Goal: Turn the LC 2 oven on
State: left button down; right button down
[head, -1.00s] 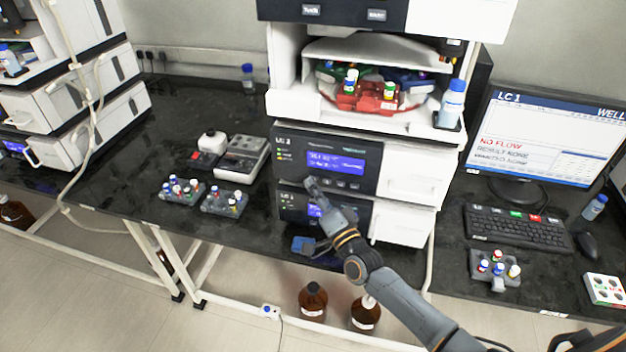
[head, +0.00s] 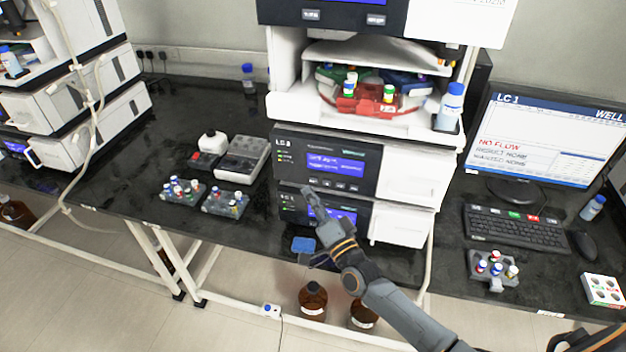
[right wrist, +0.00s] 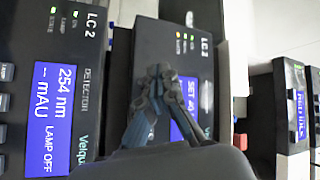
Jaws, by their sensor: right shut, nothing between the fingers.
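The stack's lowest dark-faced unit (head: 289,213) has a blue display, partly hidden by my right gripper (head: 308,191). In the right wrist view this unit (right wrist: 150,45) has small status lights and a display (right wrist: 188,118) beginning "SET 40"; its label is hard to read. The detector (right wrist: 85,95), labelled LC 2, reads 254 nm and LAMP OFF; it also shows just above the unit in the head view (head: 360,180). My right gripper is shut and empty, its tips in front of the lowest unit's face; I cannot tell whether they touch. My left gripper is out of view.
An open carousel bay (head: 350,108) with vials is above the detector. A monitor (head: 545,135) reading LC 1 and a keyboard (head: 515,228) stand right. Vial racks (head: 225,203) and a balance-like device (head: 243,158) are left. Brown bottles (head: 313,300) stand below.

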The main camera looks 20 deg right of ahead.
jog(key=s+a, duration=0.1)
jog(key=s+a+p, duration=0.1)
jog(key=s, duration=0.1)
jog(key=shift+s+a, duration=0.2)
jog(key=shift+s, duration=0.1)
dwell(0.6)
jog(key=s+d+f+n+g+h, duration=0.1)
jog(key=s+f+n+g, duration=0.3)
jog(key=f, duration=0.8)
jog(key=s+d+f+n+g, duration=0.1)
jog(key=s+f+g, duration=0.1)
jog(key=s+f, duration=0.65)
jog(key=s+d+f+n+g+h, duration=0.1)
jog(key=s+f+n+g, duration=0.2)
jog(key=f, duration=1.2)
jog(key=s+d+f+n+g, duration=0.1)
jog(key=s+f+g, duration=0.2)
jog(key=s, duration=0.8)
jog(key=s+d+f+n+g+h+b, duration=0.1)
jog(key=s+f+g, duration=0.2)
jog(key=s+f, duration=0.5)
jog(key=s+d+f+n+g, duration=0.2)
jog(key=s+f+g, duration=0.2)
jog(key=s, duration=1)
notch_tip(320, 180, down, 2)
jog(key=shift+s+f+h+b, duration=0.15)
jog(key=shift+f+h+b, duration=0.15)
jog(key=shift+b, duration=0.1)
